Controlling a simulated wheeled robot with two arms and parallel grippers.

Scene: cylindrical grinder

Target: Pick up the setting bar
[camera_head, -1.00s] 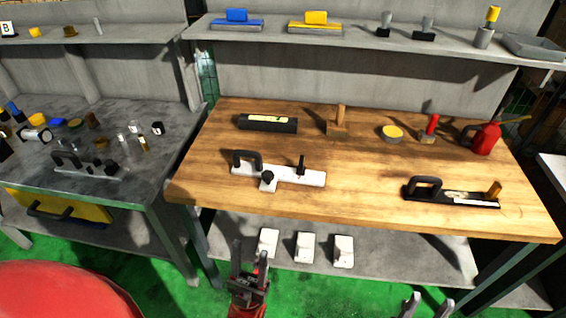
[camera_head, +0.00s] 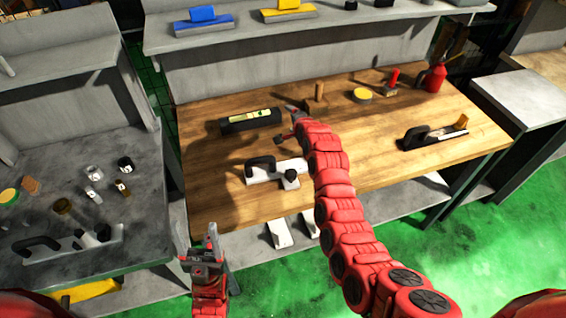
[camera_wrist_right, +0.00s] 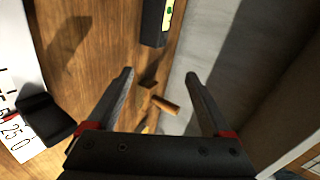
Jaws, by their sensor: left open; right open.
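I cannot tell for certain which part is the setting bar. A long black bar (camera_head: 250,121) with a yellow-green label lies at the back left of the wooden table; its end shows in the right wrist view (camera_wrist_right: 153,25). A white bar (camera_head: 262,175) with a black handle lies nearer, partly hidden by my right arm. A black bar with a handle (camera_head: 430,138) lies at the right. My right gripper (camera_head: 285,121) is open and empty, right of the labelled bar; its fingers (camera_wrist_right: 160,73) also show in the wrist view. My left gripper (camera_head: 197,238) is open, empty, before the table's front edge.
A wooden peg (camera_head: 319,91) stands behind my right gripper. A yellow-topped disc (camera_head: 362,95) and a red oil can (camera_head: 432,78) stand at the back. A grey bench (camera_head: 60,160) with small parts is left. A shelf (camera_head: 300,28) hangs above the table's back.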

